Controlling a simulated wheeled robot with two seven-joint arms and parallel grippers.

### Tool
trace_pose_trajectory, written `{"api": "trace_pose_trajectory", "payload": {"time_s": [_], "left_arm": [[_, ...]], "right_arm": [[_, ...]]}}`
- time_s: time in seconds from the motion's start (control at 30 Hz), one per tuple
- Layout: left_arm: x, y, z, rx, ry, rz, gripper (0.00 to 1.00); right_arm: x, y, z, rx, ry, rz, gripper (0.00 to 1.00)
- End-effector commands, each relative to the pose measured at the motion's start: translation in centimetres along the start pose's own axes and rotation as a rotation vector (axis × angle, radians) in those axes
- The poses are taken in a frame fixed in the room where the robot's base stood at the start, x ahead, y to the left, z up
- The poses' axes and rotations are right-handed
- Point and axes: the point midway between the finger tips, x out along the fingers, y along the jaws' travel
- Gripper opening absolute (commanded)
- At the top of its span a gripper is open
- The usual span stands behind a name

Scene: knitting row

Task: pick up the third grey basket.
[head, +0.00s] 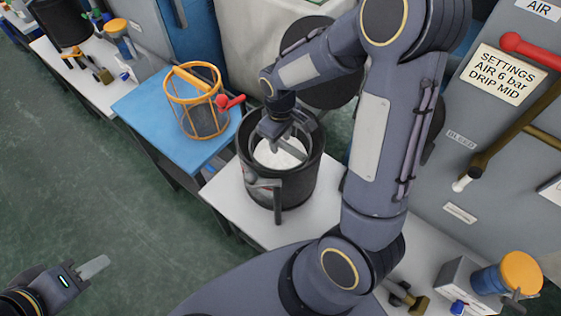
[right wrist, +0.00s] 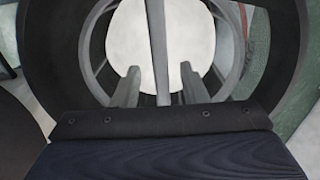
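A dark round pot (head: 300,187) stands on a white bench top in the head view. A grey basket (right wrist: 98,85) with a straight grey handle bar (right wrist: 158,35) sits inside it, over a white round bottom (right wrist: 130,35). My right gripper (head: 284,147) reaches down into the pot. In the right wrist view its two fingers (right wrist: 159,82) stand open on either side of the bar, with gaps showing. My arm hides part of the basket in the head view. My left gripper (head: 95,267) is at the lower left, away from the benches; its opening cannot be told.
An orange-rimmed cage (head: 194,100) with a red knob (head: 229,102) stands on a blue table (head: 140,104) left of the pot. Another dark pot (head: 62,22) is at the far upper left. A blue jar with an orange lid (head: 505,275) is at lower right. Green floor is clear at left.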

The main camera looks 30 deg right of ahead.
Motion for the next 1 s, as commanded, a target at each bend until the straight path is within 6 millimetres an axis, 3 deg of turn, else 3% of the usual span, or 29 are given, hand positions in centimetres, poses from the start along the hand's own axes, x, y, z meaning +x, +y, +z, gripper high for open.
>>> {"api": "trace_pose_trajectory", "payload": {"time_s": [0.2,0.5,0.8,1.0], "left_arm": [[-0.2,0.1,-0.1,0.0,0.0,0.0,0.36],[-0.2,0.1,-0.1,0.0,0.0,0.0,0.36],[-0.2,0.1,-0.1,0.0,0.0,0.0,0.36],[-0.2,0.1,-0.1,0.0,0.0,0.0,0.36]], "right_arm": [[3.0,-0.1,0.2,0.001,-0.004,-0.001,0.39],[3.3,-0.1,0.1,0.001,0.0,0.0,0.38],[3.3,-0.1,0.1,0.001,0.0,-0.001,0.0],[3.3,-0.1,0.1,0.001,0.0,-0.001,0.0]]}}
